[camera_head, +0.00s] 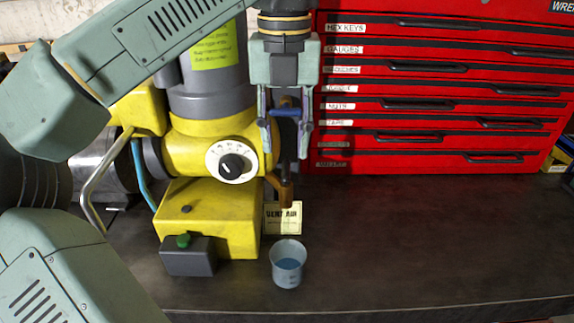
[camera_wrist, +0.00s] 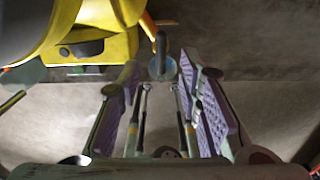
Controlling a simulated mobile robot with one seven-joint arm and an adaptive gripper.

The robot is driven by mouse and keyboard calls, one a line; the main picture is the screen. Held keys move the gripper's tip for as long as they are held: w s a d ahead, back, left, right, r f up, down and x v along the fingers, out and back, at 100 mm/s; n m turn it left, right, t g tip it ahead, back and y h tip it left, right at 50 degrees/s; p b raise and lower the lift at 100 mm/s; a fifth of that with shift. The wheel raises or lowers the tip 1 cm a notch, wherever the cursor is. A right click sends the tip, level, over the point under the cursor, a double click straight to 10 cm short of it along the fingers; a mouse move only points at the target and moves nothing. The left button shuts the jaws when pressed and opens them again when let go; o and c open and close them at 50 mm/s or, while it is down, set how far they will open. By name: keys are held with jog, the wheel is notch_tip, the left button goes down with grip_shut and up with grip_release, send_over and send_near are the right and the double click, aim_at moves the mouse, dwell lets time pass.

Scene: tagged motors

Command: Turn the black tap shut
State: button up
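The black tap's dark lever (camera_wrist: 160,45) stands up between my fingers in the wrist view, beyond the fingertips and in front of a blue cup. In the head view, the brown spout (camera_head: 286,192) hangs from the right side of a yellow machine (camera_head: 192,148), below my gripper (camera_head: 285,152). The tap's upper part is mostly hidden by the fingers. My gripper points down and is open, with the two purple-padded fingers (camera_wrist: 160,64) apart on either side of the lever. I cannot tell whether either finger touches it.
A pale blue measuring cup (camera_head: 287,262) stands on the dark bench below the spout. A label card (camera_head: 283,219) is beside the machine. A grey box with a green button (camera_head: 183,241) is at its front. A red drawer cabinet (camera_head: 440,90) stands behind; the bench (camera_head: 430,230) at right is clear.

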aim_at(286, 167)
notch_tip(286, 167, down, 6)
jog(key=shift+r+p, duration=0.1)
jog(key=shift+p, duration=0.35)
jog(key=shift+d, duration=0.1)
jog(key=shift+c, duration=0.2)
grip_shut()
